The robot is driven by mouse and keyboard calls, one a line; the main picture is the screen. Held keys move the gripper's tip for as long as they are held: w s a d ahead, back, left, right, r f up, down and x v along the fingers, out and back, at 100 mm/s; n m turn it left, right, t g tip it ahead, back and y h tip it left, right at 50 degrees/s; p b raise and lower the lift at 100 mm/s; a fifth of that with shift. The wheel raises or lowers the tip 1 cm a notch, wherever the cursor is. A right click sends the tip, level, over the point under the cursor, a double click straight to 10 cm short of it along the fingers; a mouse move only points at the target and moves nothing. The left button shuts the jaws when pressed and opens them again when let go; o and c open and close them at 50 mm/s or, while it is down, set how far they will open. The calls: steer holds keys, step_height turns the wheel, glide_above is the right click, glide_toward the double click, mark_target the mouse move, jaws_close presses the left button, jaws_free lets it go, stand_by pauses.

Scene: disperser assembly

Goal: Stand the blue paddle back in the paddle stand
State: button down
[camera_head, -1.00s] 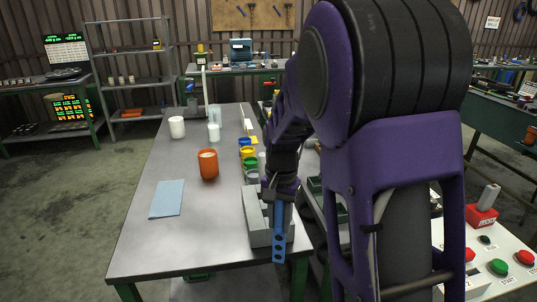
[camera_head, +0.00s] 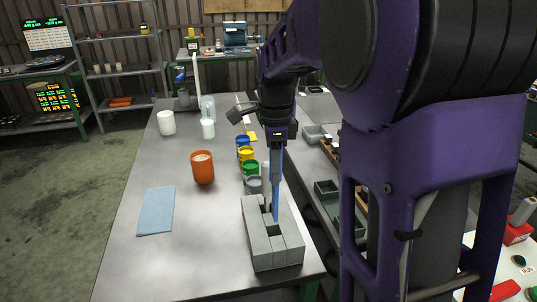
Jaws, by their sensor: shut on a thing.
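The blue paddle (camera_head: 277,185) hangs upright and narrow from my gripper (camera_head: 277,148), which is shut on its upper part. The grey paddle stand (camera_head: 277,257) is a block with dark slots in its top, near the front right of the table. The paddle's lower end overlaps the stand's top in the head view, close to the slots. I cannot tell whether its tip is inside a slot or just above or behind it. My wrist and arm come in from the upper right.
On the metal table (camera_head: 190,240) stand an orange cup (camera_head: 203,168), white cups (camera_head: 166,123) and several coloured pots (camera_head: 246,156) just behind the stand. A blue cloth (camera_head: 156,211) lies to the left. The table's front left is clear.

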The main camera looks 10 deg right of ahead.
mark_target(274, 206)
steer(key=shift+w+f, duration=0.1)
steer(key=shift+w, duration=0.15)
steer(key=shift+s+f, duration=0.15)
steer(key=shift+f, duration=0.8)
steer(key=shift+f+b, duration=2.85)
steer(key=shift+f, duration=1.9)
steer(key=c, duration=0.5)
jaws_free()
steer(key=shift+r, duration=0.1)
step_height(274, 206, up, 17)
steer(key=p, duration=0.3)
steer(key=shift+r, duration=0.15)
